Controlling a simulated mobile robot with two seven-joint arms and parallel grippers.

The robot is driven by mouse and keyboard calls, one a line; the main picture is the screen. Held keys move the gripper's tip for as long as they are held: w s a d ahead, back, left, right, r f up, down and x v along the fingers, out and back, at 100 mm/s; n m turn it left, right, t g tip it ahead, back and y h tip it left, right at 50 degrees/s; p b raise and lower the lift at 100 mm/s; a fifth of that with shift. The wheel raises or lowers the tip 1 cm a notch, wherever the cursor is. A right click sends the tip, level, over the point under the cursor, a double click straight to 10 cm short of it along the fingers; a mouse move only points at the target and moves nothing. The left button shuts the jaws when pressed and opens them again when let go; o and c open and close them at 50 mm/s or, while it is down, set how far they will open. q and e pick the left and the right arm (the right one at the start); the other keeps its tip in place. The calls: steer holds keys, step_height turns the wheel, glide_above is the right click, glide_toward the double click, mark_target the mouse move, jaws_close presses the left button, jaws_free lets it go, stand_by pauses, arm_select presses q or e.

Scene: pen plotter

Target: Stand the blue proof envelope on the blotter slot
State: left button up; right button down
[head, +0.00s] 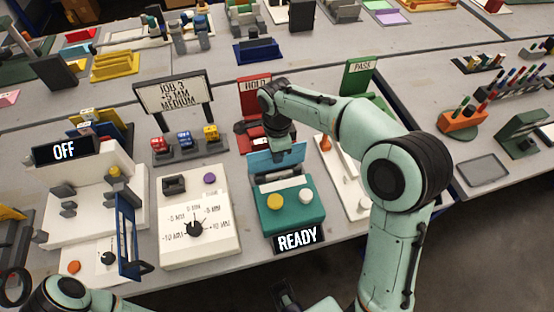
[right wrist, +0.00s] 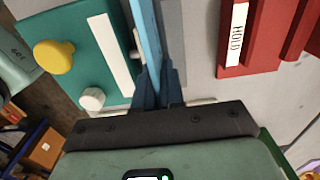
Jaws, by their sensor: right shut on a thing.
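The blue proof envelope (head: 288,157) is a thin light-blue panel standing behind the teal READY station (head: 290,217). My right gripper (head: 281,147) comes down over it from above and is shut on it. In the right wrist view the envelope (right wrist: 147,35) rises edge-on between the dark fingers (right wrist: 158,88). A pale strip (head: 283,183) lies on the station's top, in front of the envelope. I cannot tell which part is the blotter slot, or whether the envelope's lower edge touches anything. A dark part at the bottom edge may be my left gripper (head: 286,296); its fingers are unclear.
The red HOLD stand (head: 252,98) is behind the station, and the green PASS stand (head: 359,78) is further right. The white dial box (head: 198,222) is left of the station. A blue upright frame (head: 128,236) stands near the table's front edge.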

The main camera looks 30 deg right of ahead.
mark_target(277, 168)
steer(key=shift+f, duration=1.7)
steer(key=shift+f, duration=0.1)
steer(key=c, duration=1.2)
jaws_free()
steer(key=shift+c, duration=0.2)
step_height(277, 168, up, 12)
steer(key=shift+r+p, duration=0.15)
steer(key=shift+p, duration=0.7)
